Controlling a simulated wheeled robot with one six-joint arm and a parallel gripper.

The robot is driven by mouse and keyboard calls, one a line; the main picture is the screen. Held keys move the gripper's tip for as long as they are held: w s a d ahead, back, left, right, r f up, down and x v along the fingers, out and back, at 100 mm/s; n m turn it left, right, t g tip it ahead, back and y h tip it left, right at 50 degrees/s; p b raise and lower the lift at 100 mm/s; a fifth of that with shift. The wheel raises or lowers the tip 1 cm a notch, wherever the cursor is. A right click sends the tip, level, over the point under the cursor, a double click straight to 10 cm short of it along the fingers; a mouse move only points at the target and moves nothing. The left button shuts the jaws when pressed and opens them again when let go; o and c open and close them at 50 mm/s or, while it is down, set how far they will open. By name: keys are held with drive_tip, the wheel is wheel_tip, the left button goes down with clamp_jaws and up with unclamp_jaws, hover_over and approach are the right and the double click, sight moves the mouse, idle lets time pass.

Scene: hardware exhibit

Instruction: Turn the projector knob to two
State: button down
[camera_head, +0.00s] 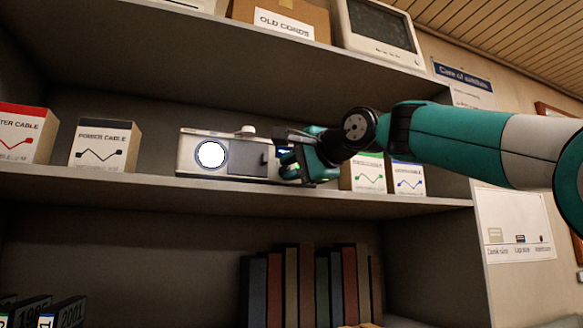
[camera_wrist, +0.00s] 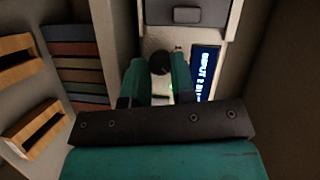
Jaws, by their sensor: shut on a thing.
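The projector (camera_head: 247,158) is a pale box with a round white lens, standing on the middle shelf. In the wrist view its pale face (camera_wrist: 155,45) shows at the top. The dark round knob (camera_wrist: 159,63) sits between my fingertips. My gripper (camera_wrist: 159,65) is shut on the knob, with one teal finger on each side. Next to the knob, a lit blue display (camera_wrist: 206,70) shows white text, seen sideways, that seems to begin with "INPUT"; I cannot read the number surely. In the head view my gripper (camera_head: 292,163) covers the projector's right end and hides the knob.
Cable boxes (camera_head: 104,145) stand left of the projector, and a green-marked box (camera_head: 368,173) and a blue-marked box (camera_head: 407,177) stand close on the right, behind my arm. The upper shelf (camera_head: 250,50) is overhead. Several books (camera_head: 305,285) stand below.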

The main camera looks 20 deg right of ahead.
drive_tip(key=c, duration=1.2)
unclamp_jaws()
drive_tip(key=shift+c, duration=0.2)
drive_tip(key=v, duration=1.7)
drive_tip(key=shift+s+b, duration=0.2)
drive_tip(key=shift+b, duration=0.1)
drive_tip(key=shift+d+f, duration=0.1)
drive_tip(key=shift+f, duration=0.05)
